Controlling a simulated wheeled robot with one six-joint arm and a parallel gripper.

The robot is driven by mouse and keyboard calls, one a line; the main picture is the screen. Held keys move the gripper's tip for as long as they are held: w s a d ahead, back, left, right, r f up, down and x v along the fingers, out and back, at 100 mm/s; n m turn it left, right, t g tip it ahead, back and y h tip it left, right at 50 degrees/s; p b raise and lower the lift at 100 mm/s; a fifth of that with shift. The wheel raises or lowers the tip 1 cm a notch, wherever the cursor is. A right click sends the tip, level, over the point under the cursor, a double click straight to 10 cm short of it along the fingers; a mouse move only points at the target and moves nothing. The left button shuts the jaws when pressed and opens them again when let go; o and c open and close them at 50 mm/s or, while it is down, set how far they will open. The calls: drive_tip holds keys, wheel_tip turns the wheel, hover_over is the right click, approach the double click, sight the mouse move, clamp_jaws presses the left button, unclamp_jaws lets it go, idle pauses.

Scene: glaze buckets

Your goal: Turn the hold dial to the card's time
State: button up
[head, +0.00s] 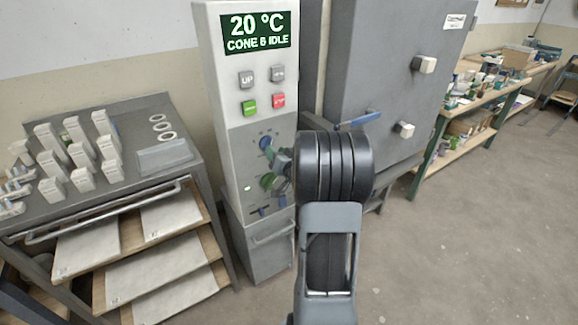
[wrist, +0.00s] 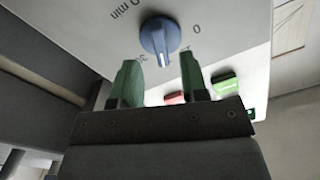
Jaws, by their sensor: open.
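The hold dial (wrist: 160,38) is a round blue knob on the pale panel of the controller (head: 241,90); it also shows in the head view (head: 265,143). In the wrist view its raised grip bar points down the picture, between the marks 30 and 0; part of a "0 min" mark shows at upper left. My gripper (wrist: 159,80) is open, with its green fingertips apart just short of the dial and nothing between them. In the head view my wrist hides part of the lower panel. I cannot make out a card with a time.
The controller display (head: 257,34) reads 20 °C, CONE 6 IDLE, above several buttons (head: 262,90). A grey kiln (head: 385,80) stands to the right, with a small unreadable label (head: 455,21). A cart (head: 185,165) with several pale pieces stands left. Floor at right is clear.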

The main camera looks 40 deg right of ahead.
drive_tip(key=s+a, duration=0.1)
drive_tip(key=s, duration=0.9)
drive_tip(key=shift+a, duration=0.2)
